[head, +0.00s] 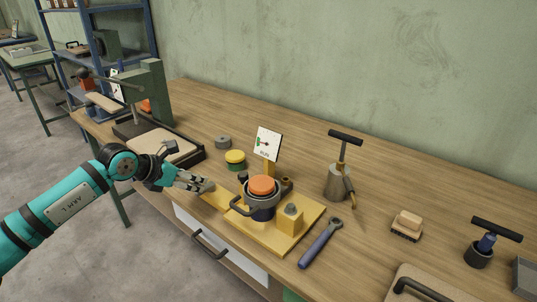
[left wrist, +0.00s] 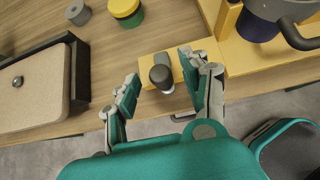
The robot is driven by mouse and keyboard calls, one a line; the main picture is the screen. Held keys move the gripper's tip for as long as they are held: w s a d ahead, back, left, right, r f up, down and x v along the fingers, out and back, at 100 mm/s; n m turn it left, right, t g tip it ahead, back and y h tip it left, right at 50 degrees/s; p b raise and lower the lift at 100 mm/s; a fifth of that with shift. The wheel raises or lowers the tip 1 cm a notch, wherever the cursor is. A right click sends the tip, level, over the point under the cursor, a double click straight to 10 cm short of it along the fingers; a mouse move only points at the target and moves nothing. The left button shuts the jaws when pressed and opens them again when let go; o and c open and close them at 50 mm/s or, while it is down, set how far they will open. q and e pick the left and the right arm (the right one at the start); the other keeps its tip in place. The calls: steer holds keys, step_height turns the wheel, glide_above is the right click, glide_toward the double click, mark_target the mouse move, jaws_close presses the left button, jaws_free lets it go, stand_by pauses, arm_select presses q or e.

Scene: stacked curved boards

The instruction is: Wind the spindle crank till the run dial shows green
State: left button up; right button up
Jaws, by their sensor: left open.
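A yellow fixture (head: 300,228) on the bench carries a dark pot with an orange top (head: 261,186) and a black curved handle (head: 240,206). A white dial card marked RUN (head: 267,144) stands behind it; green and red marks show, but its pointer is too small to read. In the left wrist view a dark upright knob with a grey top (left wrist: 161,76) stands on a yellow strip (left wrist: 176,66). I cannot tell for sure that this is the crank's grip. My left gripper (head: 209,186) is open, its fingers (left wrist: 158,71) either side of the knob. My right gripper is out of view.
A green-grey press (head: 153,90) and a padded tray (head: 167,145) stand to the left. A yellow-green tin (head: 235,160) and a grey ring (head: 223,142) sit behind the fixture.

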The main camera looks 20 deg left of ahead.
arm_select(q)
step_height(320, 180, up, 6)
steer(key=p, duration=0.3)
steer(key=shift+s, duration=0.1)
stand_by(0.3)
